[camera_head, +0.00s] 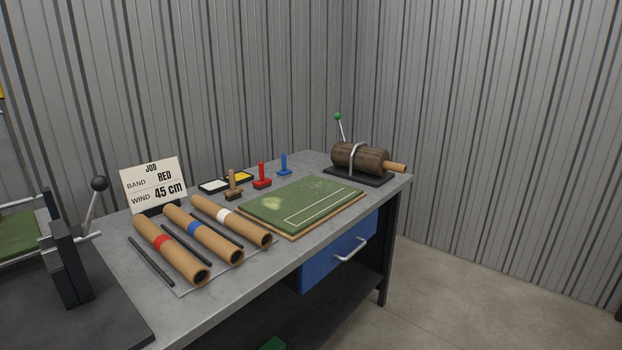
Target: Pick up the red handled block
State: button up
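The red handled block (262,176) stands upright on the grey workbench (222,262), behind the green turf board. It has a red upright handle on a wider red base with a dark underside. A similar wooden handled block (233,187) stands to its left, and a blue one (284,166) stands to its right and further back. The red block is apart from both and nothing covers it. My gripper is not in view.
The turf board (303,204) lies in front of the blocks. Banded cardboard tubes (191,232) lie at the left front. White and yellow pads (238,177), a job sign (154,184) and a lever-fitted roll (359,158) stand around. Metal walls close off the back.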

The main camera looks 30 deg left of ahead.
aim_at(263, 183)
jog(key=i, duration=0.9)
jog(key=i+u, duration=0.3)
jog(key=u, duration=0.15)
jog(key=i+l+u, duration=0.1)
jog(key=i+u, duration=0.2)
jog(key=u, duration=0.15)
jog(key=i+u, duration=0.2)
jog(key=u, duration=0.2)
jog(key=i+u, duration=0.2)
jog(key=u, duration=0.2)
jog(key=i+l+u, duration=0.15)
jog(key=u, duration=0.3)
jog(key=i+l+u, duration=0.15)
jog(key=u, duration=0.25)
